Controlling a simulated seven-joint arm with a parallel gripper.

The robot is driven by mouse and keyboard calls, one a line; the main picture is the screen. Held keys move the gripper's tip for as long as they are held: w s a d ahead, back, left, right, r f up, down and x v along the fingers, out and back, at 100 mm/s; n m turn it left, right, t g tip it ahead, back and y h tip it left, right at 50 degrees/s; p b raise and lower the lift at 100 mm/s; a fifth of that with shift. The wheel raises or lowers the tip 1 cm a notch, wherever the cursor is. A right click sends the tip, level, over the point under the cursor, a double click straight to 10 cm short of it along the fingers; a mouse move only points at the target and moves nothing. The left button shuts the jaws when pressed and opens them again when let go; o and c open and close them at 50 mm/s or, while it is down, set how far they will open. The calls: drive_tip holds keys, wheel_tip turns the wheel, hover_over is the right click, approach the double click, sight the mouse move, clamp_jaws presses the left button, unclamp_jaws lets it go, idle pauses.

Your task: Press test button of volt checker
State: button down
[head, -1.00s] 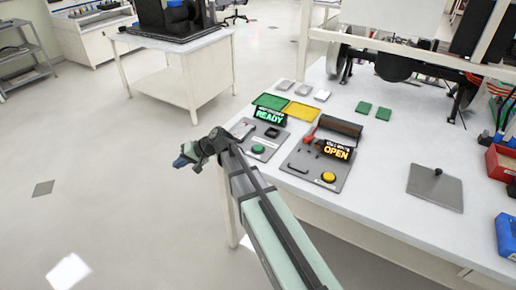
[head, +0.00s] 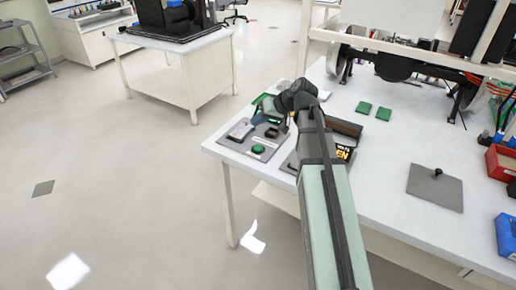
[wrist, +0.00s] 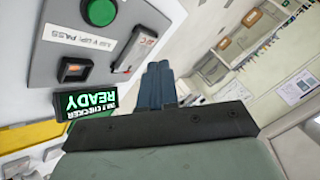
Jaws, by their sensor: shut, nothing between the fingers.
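The volt checker is a grey panel (head: 250,146) on the near left corner of the bench. It carries a round green button (head: 258,149), which also shows at the top of the wrist view (wrist: 100,12). A small square orange-lit switch (wrist: 75,69) sits beside the button. My gripper (wrist: 160,72) is shut and empty, its blue fingers near the panel's display side, apart from the green button.
A small light module (head: 240,129) with red on it lies on the checker panel. A second panel with an orange-lit display (head: 345,153) is partly behind my arm.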

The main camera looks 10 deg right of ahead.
sight(261, 148)
drive_tip(key=shift+s+d+r, duration=0.15)
drive_tip(key=shift+d+r, duration=0.05)
drive_tip(key=shift+d, duration=0.2)
drive_tip(key=shift+f, duration=4.4)
drive_tip(key=shift+f, duration=0.85)
drive_tip(key=shift+r, duration=0.85)
drive_tip(key=shift+r, duration=0.1)
drive_tip(key=shift+r, duration=2.4)
